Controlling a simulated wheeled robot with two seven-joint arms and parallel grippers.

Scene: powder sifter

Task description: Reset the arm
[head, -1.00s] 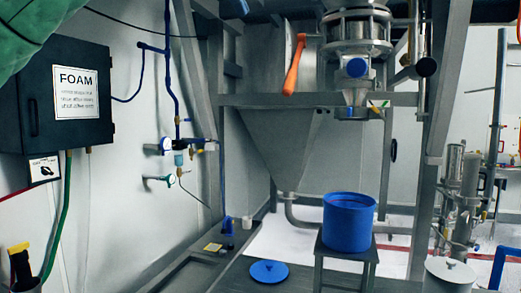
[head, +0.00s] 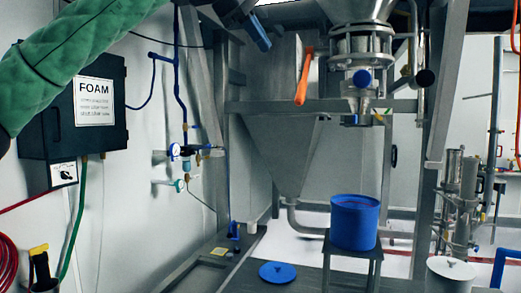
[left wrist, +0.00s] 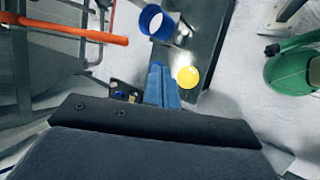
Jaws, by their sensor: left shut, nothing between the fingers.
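My left gripper (head: 262,42) hangs at the top of the head view, with its blue fingers pointing down and right. The fingers are together and empty, and they also show in the left wrist view (left wrist: 163,88). My green-sleeved left arm crosses the upper left of the head view, in front of part of the FOAM box. The gripper appears apart from the steel sifter (head: 362,45) and its orange handle (head: 304,77), which also shows in the left wrist view (left wrist: 65,30). My right gripper is not in view.
A blue bucket (head: 354,225) stands on a dark stool (head: 340,252). A blue lid (head: 277,272) lies flat to its left. The FOAM box (head: 97,115) and pipes are on the left wall. A yellow round thing (left wrist: 188,77) shows near the fingers.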

